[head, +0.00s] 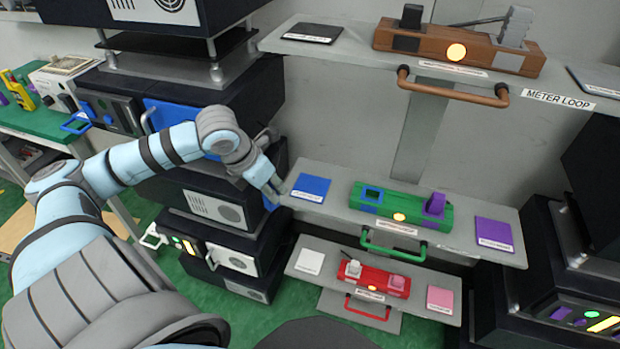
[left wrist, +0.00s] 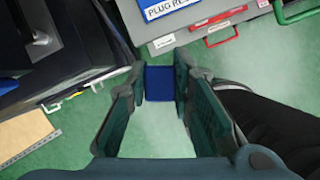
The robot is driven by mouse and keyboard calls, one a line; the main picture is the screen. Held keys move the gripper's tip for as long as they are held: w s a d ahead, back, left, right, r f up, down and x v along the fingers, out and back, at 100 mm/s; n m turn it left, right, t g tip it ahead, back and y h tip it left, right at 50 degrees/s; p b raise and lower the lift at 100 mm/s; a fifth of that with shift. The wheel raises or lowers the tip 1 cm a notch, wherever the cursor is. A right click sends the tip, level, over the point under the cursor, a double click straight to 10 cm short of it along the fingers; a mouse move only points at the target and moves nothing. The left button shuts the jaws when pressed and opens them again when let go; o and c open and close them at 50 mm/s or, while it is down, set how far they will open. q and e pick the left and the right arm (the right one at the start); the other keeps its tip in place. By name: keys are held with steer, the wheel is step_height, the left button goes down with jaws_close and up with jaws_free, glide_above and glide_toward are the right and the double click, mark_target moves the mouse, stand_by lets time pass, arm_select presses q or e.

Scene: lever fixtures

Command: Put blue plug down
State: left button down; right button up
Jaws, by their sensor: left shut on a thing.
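My left gripper (head: 270,186) is at the left end of the middle grey shelf. It is shut on the blue plug (left wrist: 160,83), which shows as a dark blue block between the fingers in the left wrist view. In the head view only a bit of blue shows just below the fingers. A blue labelled pad (head: 311,187) lies on the shelf to the right of the gripper; it also shows at the top of the left wrist view (left wrist: 168,7). The green fixture (head: 400,208) has a blue-rimmed square (head: 372,194) at its left. My right gripper is not in view.
A purple block (head: 435,204) stands on the fixture's right end, beside a purple pad (head: 493,233). A green handle (head: 393,251) juts from the shelf front. A red fixture (head: 376,278) sits on the lower shelf. Dark cabinets (head: 222,198) stand close behind my left gripper.

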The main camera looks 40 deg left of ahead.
arm_select(q)
steer(key=w+f, duration=0.1)
steer(key=w, duration=0.3)
steer(key=w+f+p, duration=0.1)
steer(key=w, duration=0.3)
steer(key=w+d+f, duration=0.1)
steer(key=w, duration=0.4)
steer(key=shift+p, duration=0.35)
steer(key=shift+w+a+f, duration=0.1)
steer(key=shift+w+f, duration=0.05)
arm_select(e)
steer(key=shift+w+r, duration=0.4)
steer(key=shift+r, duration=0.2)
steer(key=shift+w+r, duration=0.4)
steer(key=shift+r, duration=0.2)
arm_select(q)
steer(key=shift+w, duration=0.1)
steer(key=c, duration=1.4)
jaws_free()
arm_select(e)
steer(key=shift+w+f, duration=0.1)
